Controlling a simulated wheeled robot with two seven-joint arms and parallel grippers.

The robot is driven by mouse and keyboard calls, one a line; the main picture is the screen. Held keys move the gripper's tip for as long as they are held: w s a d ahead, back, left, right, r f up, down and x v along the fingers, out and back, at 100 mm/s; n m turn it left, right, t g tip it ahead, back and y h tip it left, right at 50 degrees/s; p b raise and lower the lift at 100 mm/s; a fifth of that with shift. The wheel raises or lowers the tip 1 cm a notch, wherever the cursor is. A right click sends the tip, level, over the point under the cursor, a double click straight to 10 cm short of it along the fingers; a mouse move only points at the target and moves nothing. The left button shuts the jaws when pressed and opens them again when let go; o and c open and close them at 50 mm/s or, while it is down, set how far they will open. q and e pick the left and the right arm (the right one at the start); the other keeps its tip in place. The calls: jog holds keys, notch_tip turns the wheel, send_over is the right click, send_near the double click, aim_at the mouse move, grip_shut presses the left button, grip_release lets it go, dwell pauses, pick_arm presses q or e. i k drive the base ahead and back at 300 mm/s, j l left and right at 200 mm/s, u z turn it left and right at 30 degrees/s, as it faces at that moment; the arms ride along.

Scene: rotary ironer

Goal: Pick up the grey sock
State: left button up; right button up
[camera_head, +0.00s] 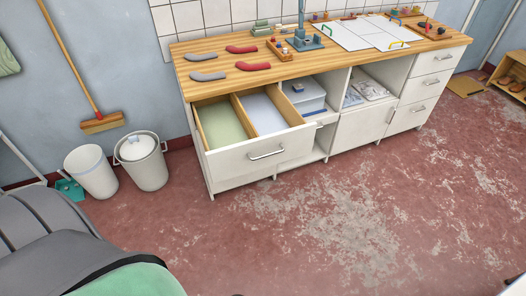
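The grey sock (208,76) lies flat on the wooden worktop (222,90), near its front left edge above the open drawer. The socks lie apart from each other. Neither of my grippers is in view.
The open drawer (262,156) juts out below the socks, with a green-floored and a pale-floored compartment. A white board (366,33) and small items occupy the worktop further right. Two bins (142,163) and a broom (102,122) stand left. The red floor in front is clear.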

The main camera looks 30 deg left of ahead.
aim_at(196, 76)
jog(key=u, duration=1.3)
